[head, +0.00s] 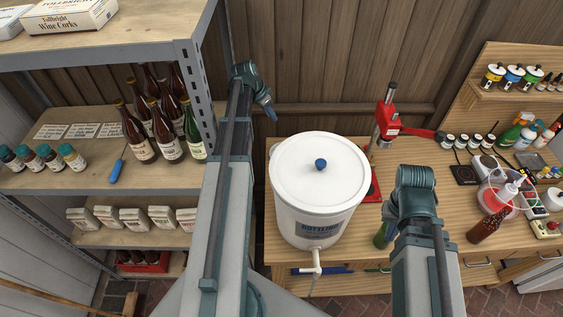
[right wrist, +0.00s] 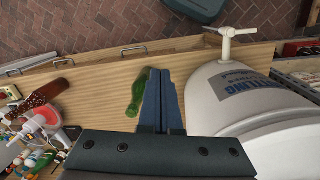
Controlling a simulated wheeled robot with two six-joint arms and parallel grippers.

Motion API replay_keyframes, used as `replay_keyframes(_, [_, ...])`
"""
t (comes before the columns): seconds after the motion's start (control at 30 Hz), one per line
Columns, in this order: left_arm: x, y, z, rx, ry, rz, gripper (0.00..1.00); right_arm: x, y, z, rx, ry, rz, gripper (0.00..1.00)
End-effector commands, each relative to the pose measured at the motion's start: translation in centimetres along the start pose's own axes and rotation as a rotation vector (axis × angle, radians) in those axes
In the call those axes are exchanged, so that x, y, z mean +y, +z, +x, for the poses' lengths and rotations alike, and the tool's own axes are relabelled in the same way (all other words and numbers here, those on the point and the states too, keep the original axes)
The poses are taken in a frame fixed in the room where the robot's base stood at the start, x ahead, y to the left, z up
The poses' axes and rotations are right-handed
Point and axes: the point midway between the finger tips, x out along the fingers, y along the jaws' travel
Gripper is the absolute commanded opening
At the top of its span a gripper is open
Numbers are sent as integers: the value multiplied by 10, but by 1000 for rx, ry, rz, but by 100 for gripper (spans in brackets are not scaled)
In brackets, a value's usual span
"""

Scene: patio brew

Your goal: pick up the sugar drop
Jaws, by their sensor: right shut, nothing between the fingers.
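I cannot make out a sugar drop in either view; it may be too small or hidden. My left gripper (head: 270,112) is up behind the lid of the white bottling bucket (head: 318,215), seen edge-on, so its opening cannot be told. My right gripper (right wrist: 162,95) is shut and empty, pointing down in the right wrist view. It is beside a green bottle (right wrist: 138,95), with the bucket on its other side. The green bottle also shows in the head view (head: 379,238), partly hidden by my right arm.
A red bench capper (head: 386,125) stands behind the bucket. A brown bottle (head: 488,228), a pinkish bowl (head: 489,200), a scale (head: 464,175) and small jars crowd the bench's right side. Shelves with brown bottles (head: 135,135) and boxes stand left. The bucket's tap (head: 316,262) juts forward.

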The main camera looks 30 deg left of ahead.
Motion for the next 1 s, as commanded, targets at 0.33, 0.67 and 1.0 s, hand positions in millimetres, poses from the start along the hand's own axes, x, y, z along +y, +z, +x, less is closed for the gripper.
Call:
replay_keyframes(0.33, [0,28,68,0,0,0,30,-6,-5,73,2,2,-11,0])
replay_keyframes(0.67, [0,57,137,0,0,0,30,-13,-10,147,3,4,-24,0])
replay_keyframes(1.0, [0,60,146,0,0,0,30,-14,-10,156,4,4,-28,0])
